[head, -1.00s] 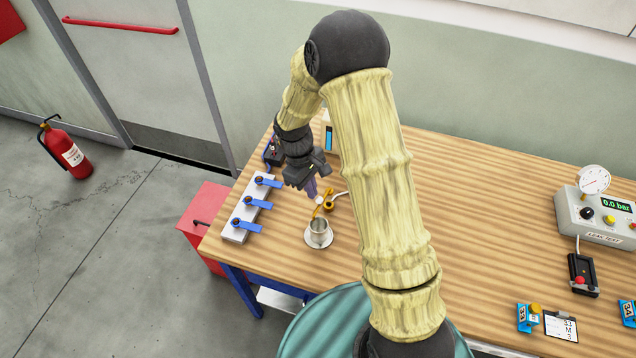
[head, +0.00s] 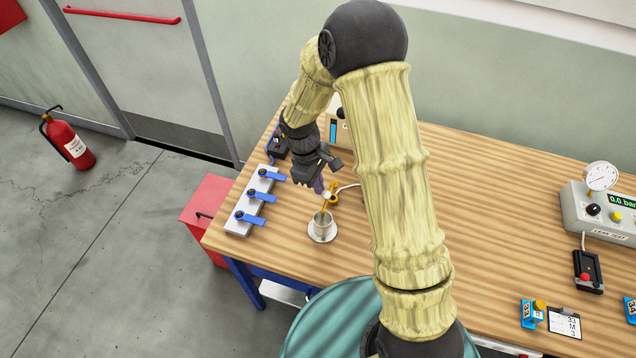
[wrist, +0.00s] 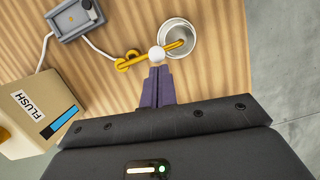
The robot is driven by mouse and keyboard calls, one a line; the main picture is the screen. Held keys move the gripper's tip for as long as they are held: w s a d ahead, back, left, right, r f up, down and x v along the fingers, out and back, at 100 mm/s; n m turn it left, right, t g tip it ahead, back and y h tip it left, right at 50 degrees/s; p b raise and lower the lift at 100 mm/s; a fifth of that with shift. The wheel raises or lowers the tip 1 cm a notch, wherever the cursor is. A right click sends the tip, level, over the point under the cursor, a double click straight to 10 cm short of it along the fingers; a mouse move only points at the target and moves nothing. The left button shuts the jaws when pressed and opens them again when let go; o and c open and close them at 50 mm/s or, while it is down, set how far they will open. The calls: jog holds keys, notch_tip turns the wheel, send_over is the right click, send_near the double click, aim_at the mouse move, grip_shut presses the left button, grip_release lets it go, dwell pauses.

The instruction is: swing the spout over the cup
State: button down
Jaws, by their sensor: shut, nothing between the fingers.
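The yellow spout (wrist: 140,60) is a thin arm with a white ball knob (wrist: 157,54) partway along it. It also shows in the head view (head: 325,206). In the wrist view its free end lies over the mouth of the metal cup (wrist: 178,25), inside the rim. The cup stands upright on a round base in the head view (head: 322,230). My gripper (wrist: 157,72) is shut and empty, its purple fingertips right against or just beside the white knob; I cannot tell if they touch. In the head view my gripper (head: 319,187) is above the spout.
A white block with blue levers (head: 251,205) lies left of the cup. A box marked FLUSH (wrist: 38,110) and a grey switch box (wrist: 75,18) stand near the spout's pivot. The leak-test unit (head: 600,215) is far right.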

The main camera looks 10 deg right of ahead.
jog(key=p+v, duration=0.8)
jog(key=v, duration=0.2)
dwell(0.6)
jog(key=s+d+r+m+t+y+b, duration=0.2)
jog(key=s+d+r+m+t+b, duration=0.2)
jog(key=s+d+m, duration=0.7)
notch_tip(320, 180, up, 2)
jog(key=shift+s+r+b, duration=0.1)
jog(key=shift+s+b, duration=0.8)
jog(key=shift+s, duration=0.2)
jog(key=shift+d, duration=0.1)
